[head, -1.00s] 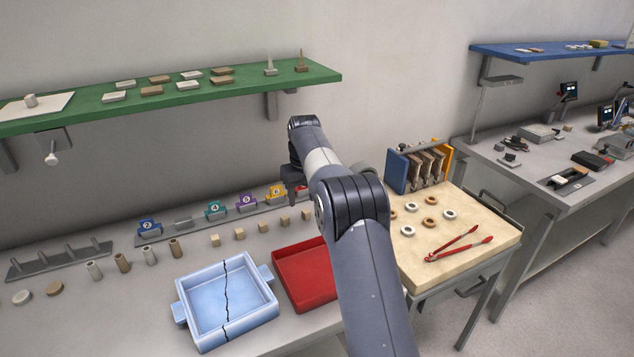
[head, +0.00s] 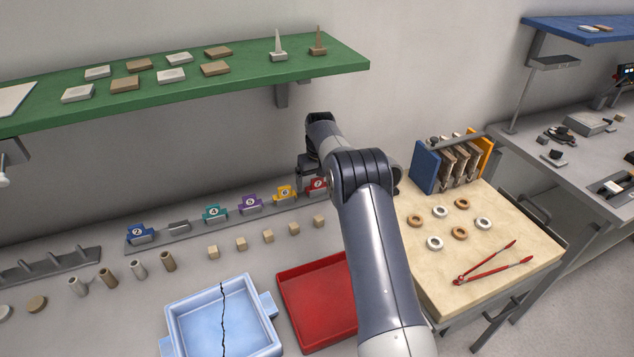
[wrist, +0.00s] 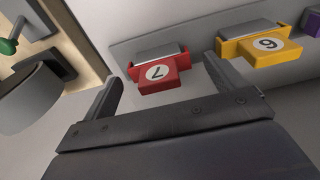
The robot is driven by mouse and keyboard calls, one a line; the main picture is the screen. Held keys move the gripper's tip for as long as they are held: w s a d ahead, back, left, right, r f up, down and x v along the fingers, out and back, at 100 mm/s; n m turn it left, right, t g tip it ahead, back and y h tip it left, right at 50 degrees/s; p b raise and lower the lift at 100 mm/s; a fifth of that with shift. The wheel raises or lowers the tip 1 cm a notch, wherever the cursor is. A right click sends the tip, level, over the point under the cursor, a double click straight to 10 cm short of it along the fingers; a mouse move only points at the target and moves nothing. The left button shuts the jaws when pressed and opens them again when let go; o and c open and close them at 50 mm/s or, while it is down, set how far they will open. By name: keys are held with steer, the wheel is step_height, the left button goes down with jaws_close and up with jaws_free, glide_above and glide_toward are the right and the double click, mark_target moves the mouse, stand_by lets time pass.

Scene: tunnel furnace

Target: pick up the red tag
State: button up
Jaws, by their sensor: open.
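The red tag (wrist: 160,72), with a 7 on a white disc, sits on its grey holder on the rail in the wrist view. In the head view the red tag (head: 317,186) is partly hidden behind my arm. My gripper (wrist: 165,90) is open, its two fingers apart, with the red tag showing between and just beyond the fingertips. The gripper is empty. In the head view my gripper (head: 308,185) is above the right end of the rail, close to the tag.
The yellow tag (wrist: 262,47), numbered 6, is close to the right finger. Purple (head: 249,203), teal (head: 214,213) and blue (head: 140,233) tags stand farther left on the rail. Small beige cubes (head: 268,236) stand in front. A red tray (head: 300,345) and a cracked blue tray (head: 182,322) are nearer.

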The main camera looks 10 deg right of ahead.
steer(key=shift+f, duration=0.15)
steer(key=c, duration=1.1)
steer(key=shift+o, duration=0.2)
